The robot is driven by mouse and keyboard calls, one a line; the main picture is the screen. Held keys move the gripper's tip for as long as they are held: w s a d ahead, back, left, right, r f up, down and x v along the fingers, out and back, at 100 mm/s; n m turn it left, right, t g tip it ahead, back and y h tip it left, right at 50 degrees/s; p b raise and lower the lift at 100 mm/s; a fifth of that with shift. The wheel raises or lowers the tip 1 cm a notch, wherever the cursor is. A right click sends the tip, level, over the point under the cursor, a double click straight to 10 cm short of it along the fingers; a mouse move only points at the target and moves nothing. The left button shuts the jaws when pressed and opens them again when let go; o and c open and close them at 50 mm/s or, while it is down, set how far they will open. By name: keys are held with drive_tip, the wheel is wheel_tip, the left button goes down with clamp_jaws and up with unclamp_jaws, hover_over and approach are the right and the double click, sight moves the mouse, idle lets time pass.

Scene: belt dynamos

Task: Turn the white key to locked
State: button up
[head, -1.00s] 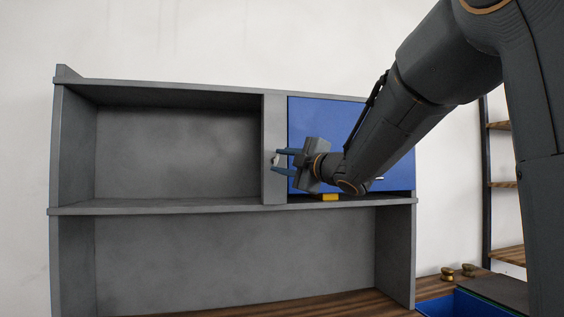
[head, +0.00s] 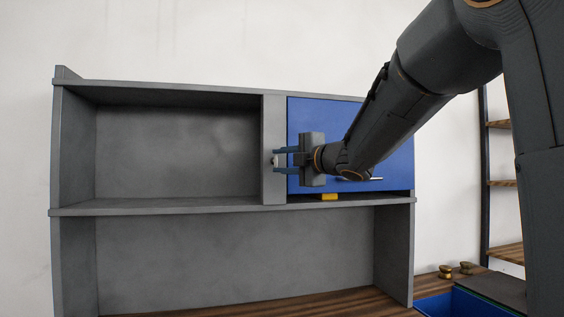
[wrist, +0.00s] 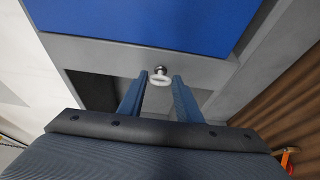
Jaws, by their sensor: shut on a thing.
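The white key (wrist: 160,80) is a small ring-like bow in front of a round metal lock (wrist: 160,70) on a grey panel. It lies between the two fingertips of my gripper (wrist: 160,81) in the wrist view. In the head view my gripper (head: 275,157) reaches left to the narrow grey post beside the blue door (head: 300,125), shut on the key. The key (head: 275,162) is tiny there and mostly hidden by the fingers. No lock marking is readable.
A grey shelf unit (head: 160,208) has an open upper left bay and an open lower bay. A yellow block (head: 329,197) sits below the blue door. A blue bin (head: 470,303) and brass-coloured knobs (head: 456,270) are at the lower right.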

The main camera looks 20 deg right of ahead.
drive_tip(key=o, duration=1)
drive_tip(key=shift+o, duration=0.2)
drive_tip(key=b+v, duration=0.1)
drive_tip(key=v, duration=0.6)
drive_tip(key=shift+s, duration=0.4)
drive_tip(key=shift+d, duration=0.15)
